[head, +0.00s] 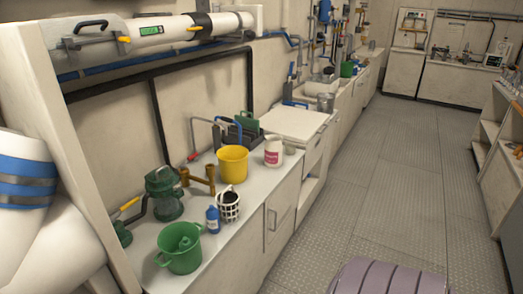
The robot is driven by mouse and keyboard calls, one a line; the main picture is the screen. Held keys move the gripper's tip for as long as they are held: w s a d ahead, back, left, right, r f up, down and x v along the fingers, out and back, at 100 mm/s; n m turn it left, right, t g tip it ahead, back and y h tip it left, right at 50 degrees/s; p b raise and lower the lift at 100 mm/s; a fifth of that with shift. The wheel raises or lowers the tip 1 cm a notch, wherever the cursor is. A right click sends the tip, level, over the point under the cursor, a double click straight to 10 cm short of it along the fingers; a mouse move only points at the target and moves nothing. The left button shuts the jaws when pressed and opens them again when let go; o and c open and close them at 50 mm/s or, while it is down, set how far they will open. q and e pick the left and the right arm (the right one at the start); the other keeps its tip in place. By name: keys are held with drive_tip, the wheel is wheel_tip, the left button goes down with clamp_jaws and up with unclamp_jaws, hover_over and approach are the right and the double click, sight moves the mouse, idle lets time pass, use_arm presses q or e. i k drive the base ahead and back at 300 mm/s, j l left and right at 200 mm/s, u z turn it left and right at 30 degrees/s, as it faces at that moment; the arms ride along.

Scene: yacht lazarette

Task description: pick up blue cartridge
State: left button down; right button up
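A small blue bottle-shaped item (212,220) stands upright on the near counter (222,258). It is the nearest candidate for the blue cartridge, but it is too small here to tell for sure. It stands between a green bucket (180,252) and a black-and-white basket-like holder (229,206), close to both. Neither of my grippers is in view.
A green lantern (164,194), brass fitting (199,178), yellow bucket (233,163) and white container (273,151) crowd the counter. Shelves (505,140) line the right side. A ribbed purple object (388,277) sits at the bottom. The metal floor (370,180) between is clear.

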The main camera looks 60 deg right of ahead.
sight(212, 216)
drive_tip(key=z, duration=1.3)
